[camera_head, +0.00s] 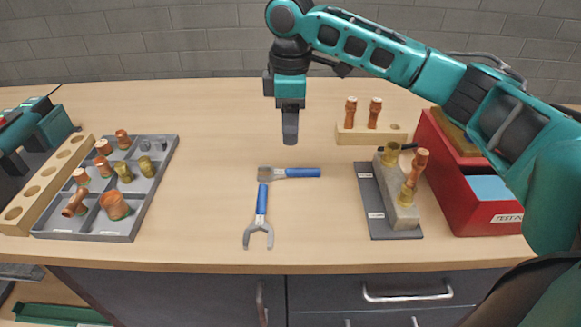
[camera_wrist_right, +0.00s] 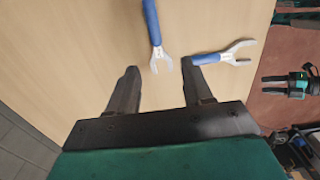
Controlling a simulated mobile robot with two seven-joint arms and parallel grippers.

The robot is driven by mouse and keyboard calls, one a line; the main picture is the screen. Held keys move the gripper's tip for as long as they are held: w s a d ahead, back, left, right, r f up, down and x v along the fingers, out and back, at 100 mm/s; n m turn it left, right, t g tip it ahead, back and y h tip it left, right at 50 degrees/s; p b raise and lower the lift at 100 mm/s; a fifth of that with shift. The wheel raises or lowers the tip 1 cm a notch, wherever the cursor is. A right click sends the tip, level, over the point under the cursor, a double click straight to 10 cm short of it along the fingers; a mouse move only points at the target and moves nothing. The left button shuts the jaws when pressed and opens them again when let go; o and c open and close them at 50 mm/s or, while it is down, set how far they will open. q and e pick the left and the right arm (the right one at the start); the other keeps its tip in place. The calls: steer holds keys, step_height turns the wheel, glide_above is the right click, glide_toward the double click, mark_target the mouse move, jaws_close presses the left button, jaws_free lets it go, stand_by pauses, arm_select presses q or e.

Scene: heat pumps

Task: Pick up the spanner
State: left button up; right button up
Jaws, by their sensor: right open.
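One spanner with a blue handle and grey open jaw (camera_head: 260,215) lies on the wooden table, jaw toward the front edge. It also shows in the right wrist view (camera_wrist_right: 222,57). A second blue-handled tool (camera_head: 300,173) lies crosswise just behind it; its grey forked head shows in the wrist view (camera_wrist_right: 157,40). My right gripper (camera_head: 290,135) is above the table behind both tools, pointing down. In the wrist view its two fingers (camera_wrist_right: 155,80) are apart with only bare table between them.
A grey compartment tray (camera_head: 165,190) with copper and brass fittings is at left, beside a wooden holed rack (camera_head: 45,185). At right are a wooden block (camera_head: 352,136) with copper fittings, a grey plate (camera_head: 372,205) and a red box (camera_head: 470,215). Table around the tools is clear.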

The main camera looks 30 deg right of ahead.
glide_above(291, 169)
steer(key=f, duration=0.5)
steer(key=shift+s+a, duration=0.25)
steer(key=shift+s, duration=0.05)
steer(key=f, duration=0.3)
steer(key=f+b, duration=0.1)
steer(key=f, duration=0.1)
steer(key=shift+w+d+f, duration=0.25)
steer(key=shift+w+f, duration=0.05)
steer(key=shift+f, duration=0.25)
arm_select(q)
steer(key=shift+a+f, duration=0.1)
steer(key=shift+f, duration=0.65)
arm_select(e)
steer(key=c, duration=0.8)
arm_select(q)
steer(key=shift+s, duration=0.2)
arm_select(e)
jaws_close()
arm_select(q)
steer(key=shift+f, duration=0.1)
